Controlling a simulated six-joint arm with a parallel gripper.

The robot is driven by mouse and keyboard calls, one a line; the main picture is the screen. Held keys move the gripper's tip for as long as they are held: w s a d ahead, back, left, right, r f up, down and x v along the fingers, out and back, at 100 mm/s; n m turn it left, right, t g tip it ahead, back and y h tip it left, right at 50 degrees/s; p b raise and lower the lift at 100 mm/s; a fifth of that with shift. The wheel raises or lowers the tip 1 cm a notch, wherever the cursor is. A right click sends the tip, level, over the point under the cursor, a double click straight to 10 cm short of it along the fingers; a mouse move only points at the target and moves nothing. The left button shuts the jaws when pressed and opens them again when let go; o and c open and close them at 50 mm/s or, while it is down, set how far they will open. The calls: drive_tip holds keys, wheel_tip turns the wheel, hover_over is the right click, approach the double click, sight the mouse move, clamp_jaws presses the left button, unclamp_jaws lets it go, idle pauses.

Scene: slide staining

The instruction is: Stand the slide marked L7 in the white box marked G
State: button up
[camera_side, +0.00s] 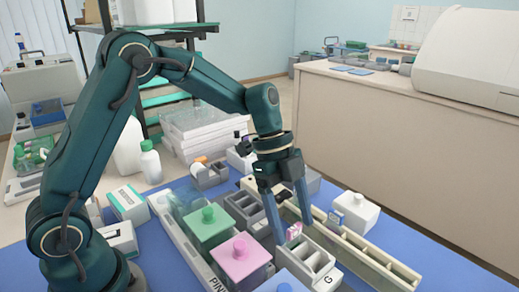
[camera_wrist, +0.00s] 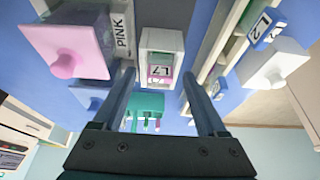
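The L7 slide (camera_wrist: 160,72), with a white label and a pink band, shows at the near end of the white box in the wrist view. In the side view its pink-marked top (camera_side: 294,231) stands upright at the rear end of the white box marked G (camera_side: 325,281). It appears to be in the box's end compartment; its lower part is hidden. The box also shows in the wrist view (camera_wrist: 162,37). My gripper (camera_side: 294,236) is low over that end, fingers spread on either side of the slide, with gaps visible in the wrist view (camera_wrist: 158,74).
A pink-lidded jar (camera_side: 240,257) marked PINK and a green-lidded jar (camera_side: 208,226) stand left of the box. A long pale rack (camera_side: 365,258) runs along its right, with a blue-labelled L2 slide (camera_wrist: 260,27) and a white-lidded jar (camera_side: 356,212) nearby.

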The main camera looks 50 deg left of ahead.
drive_tip(key=v, duration=0.5)
drive_tip(key=shift+r, duration=0.1)
idle(0.3)
idle(0.9)
